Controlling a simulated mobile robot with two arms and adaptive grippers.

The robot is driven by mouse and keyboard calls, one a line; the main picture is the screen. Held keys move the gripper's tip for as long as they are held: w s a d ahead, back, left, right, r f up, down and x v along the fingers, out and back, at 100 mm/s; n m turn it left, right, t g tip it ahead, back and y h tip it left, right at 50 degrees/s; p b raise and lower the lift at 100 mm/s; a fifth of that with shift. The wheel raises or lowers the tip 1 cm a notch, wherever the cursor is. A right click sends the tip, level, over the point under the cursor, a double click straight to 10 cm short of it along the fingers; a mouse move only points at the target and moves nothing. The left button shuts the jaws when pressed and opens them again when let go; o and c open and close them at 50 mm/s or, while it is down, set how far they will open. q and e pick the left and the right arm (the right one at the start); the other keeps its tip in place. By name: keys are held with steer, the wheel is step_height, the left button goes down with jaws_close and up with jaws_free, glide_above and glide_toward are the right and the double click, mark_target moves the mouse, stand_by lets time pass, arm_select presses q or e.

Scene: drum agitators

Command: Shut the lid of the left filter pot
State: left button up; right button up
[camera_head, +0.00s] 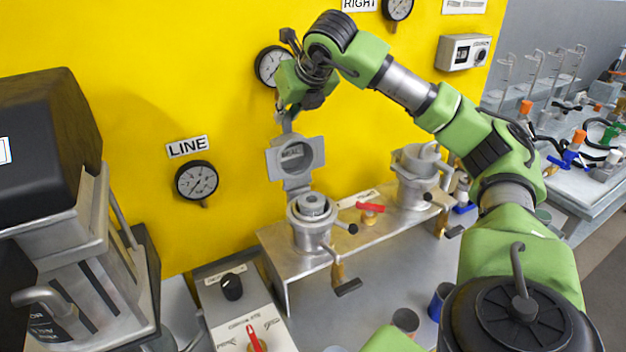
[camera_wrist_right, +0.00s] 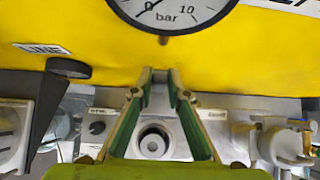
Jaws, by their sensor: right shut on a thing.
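The left filter pot (camera_head: 312,228) is a metal pot on the raised metal shelf, with its mouth uncovered. Its grey lid (camera_head: 275,163) stands upright above the back of the pot, with a round ring on its face. My right gripper (camera_head: 288,120) is at the top edge of the lid and shut on it, fingers pointing down. In the right wrist view the fingertips (camera_wrist_right: 159,76) meet above the open pot (camera_wrist_right: 154,141). The fingers and the steep angle partly hide the grip. My left gripper is not in view.
The right filter pot (camera_head: 415,185) stands farther right on the shelf (camera_head: 274,240). A red-handled valve (camera_head: 370,208) sits between the pots. The yellow wall with gauges (camera_head: 197,181) is close behind. Cups (camera_head: 405,321) stand in front, and a control box (camera_head: 240,305) at left.

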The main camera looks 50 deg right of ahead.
steer(key=shift+s+a+b, duration=0.15)
steer(key=shift+s+b, duration=0.25)
steer(key=shift+s, duration=0.2)
steer(key=shift+s+a+r+b, duration=0.15)
steer(key=shift+s, duration=0.35)
steer(key=shift+s+a+r+b, duration=0.1)
steer(key=shift+s+a+b, duration=0.1)
steer(key=shift+s, duration=0.35)
steer(key=shift+s+a+r+b, duration=0.1)
steer(key=shift+s+a+r, duration=0.05)
steer(key=shift+s, duration=0.35)
steer(key=s, duration=0.1)
steer(key=s+a+b, duration=0.1)
steer(key=s, duration=0.1)
steer(key=s+b, duration=0.1)
steer(key=shift+s+a+f, duration=0.15)
steer(key=shift+a+f, duration=0.05)
steer(key=shift+f, duration=0.05)
